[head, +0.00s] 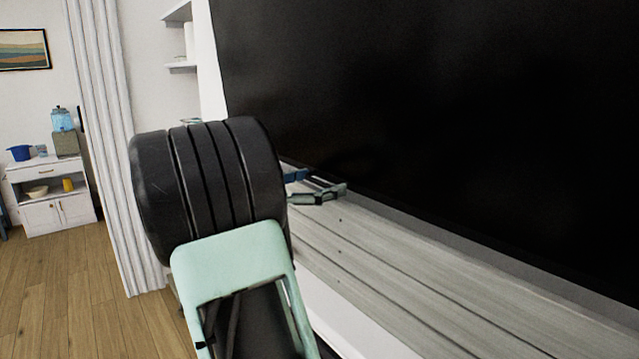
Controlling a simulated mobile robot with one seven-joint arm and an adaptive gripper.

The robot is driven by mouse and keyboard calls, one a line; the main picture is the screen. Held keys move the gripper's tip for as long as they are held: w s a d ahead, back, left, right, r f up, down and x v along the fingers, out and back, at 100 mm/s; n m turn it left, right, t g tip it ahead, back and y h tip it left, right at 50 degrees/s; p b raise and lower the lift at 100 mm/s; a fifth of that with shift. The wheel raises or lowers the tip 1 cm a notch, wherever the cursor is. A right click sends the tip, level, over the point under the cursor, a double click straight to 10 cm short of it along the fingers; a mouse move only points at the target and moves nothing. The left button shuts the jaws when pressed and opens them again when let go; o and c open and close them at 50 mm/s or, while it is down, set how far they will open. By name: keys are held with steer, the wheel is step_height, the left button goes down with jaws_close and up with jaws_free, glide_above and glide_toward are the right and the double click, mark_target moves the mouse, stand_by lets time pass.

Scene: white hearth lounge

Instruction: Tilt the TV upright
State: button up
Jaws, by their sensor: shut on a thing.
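The TV (440,110) is a large black screen that fills the upper right of the head view. Its left edge slants and its lower edge runs down to the right. Its top and right side are out of frame, so its exact tilt is hard to tell. My gripper (325,188) is at the TV's lower edge, near its left corner, partly hidden behind my dark arm link. Its blue-grey fingers are shut on the TV's lower edge, though the contact itself is dark and hard to see.
A grey wood-plank surface (400,270) runs just below the TV. White shelves (181,65) and a pale curtain (105,140) stand left of it. A white cabinet (75,212) with small items is far left. Wooden floor (60,285) is clear at lower left.

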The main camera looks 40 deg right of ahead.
steer(key=shift+w+a+r+p, duration=0.1)
steer(key=shift+a+p, duration=0.2)
steer(key=shift+a, duration=0.2)
steer(key=shift+w+a+r+p, duration=0.1)
steer(key=shift+a+p, duration=0.15)
steer(key=shift+a, duration=0.7)
steer(key=o, duration=1.3)
steer(key=shift+o, duration=0.6)
steer(key=shift+a+r, duration=0.1)
steer(key=shift+a, duration=0.1)
steer(key=shift+d, duration=0.1)
steer(key=w+a, duration=0.1)
steer(key=a, duration=1.1)
steer(key=shift+w, duration=0.1)
